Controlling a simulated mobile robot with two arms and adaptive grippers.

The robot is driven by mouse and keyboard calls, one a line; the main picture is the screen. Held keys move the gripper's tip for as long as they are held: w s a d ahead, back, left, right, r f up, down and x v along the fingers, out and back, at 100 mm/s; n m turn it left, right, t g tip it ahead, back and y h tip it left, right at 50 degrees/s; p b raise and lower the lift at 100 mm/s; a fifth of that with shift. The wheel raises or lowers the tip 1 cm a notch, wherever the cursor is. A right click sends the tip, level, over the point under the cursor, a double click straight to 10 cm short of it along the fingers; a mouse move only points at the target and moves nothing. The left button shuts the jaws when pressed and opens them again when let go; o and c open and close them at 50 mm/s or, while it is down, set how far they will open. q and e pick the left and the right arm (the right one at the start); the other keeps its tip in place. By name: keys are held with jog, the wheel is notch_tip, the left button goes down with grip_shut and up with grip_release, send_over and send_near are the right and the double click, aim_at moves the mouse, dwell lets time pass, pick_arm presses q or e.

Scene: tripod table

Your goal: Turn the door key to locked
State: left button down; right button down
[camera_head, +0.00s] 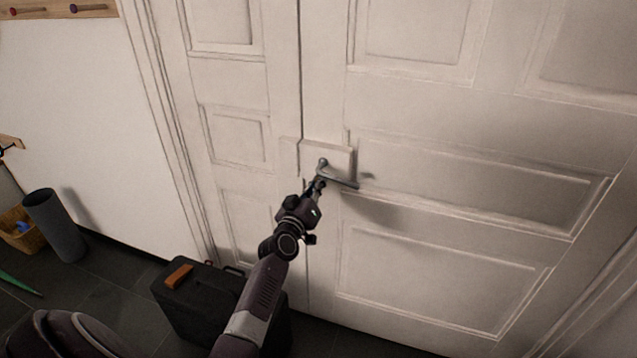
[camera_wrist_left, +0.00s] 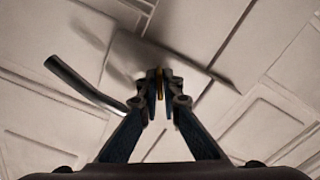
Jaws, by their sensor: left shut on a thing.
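The white panelled door (camera_head: 430,160) stands shut, with a grey lever handle (camera_head: 340,181) on a pale lock plate (camera_head: 342,157). My left gripper (camera_head: 318,187) is at the lock, just below the handle's pivot. In the left wrist view my left gripper (camera_wrist_left: 160,98) is shut on the key, a thin brass-coloured key (camera_wrist_left: 160,82) that stands upright between the fingertips. The handle (camera_wrist_left: 85,85) runs beside the fingers on the left in that view. The key is hidden behind the gripper in the head view. My right gripper is not in view.
A black case (camera_head: 195,310) with an orange-brown object (camera_head: 179,276) on it stands on the floor beside my left arm. A grey cylindrical bin (camera_head: 55,225) and a wicker basket (camera_head: 20,238) stand at the left wall. A peg rail (camera_head: 60,9) is at upper left.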

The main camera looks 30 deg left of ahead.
pick_arm(q)
jog(key=n, duration=0.6)
jog(key=shift+f+n, duration=0.1)
jog(key=shift+n, duration=0.2)
jog(key=n, duration=0.5)
jog(key=shift+f, duration=0.1)
jog(key=shift+n, duration=0.4)
jog(key=c, duration=2.2)
grip_release()
jog(key=shift+a, duration=0.1)
jog(key=shift+o, duration=0.2)
jog(key=v, duration=1.2)
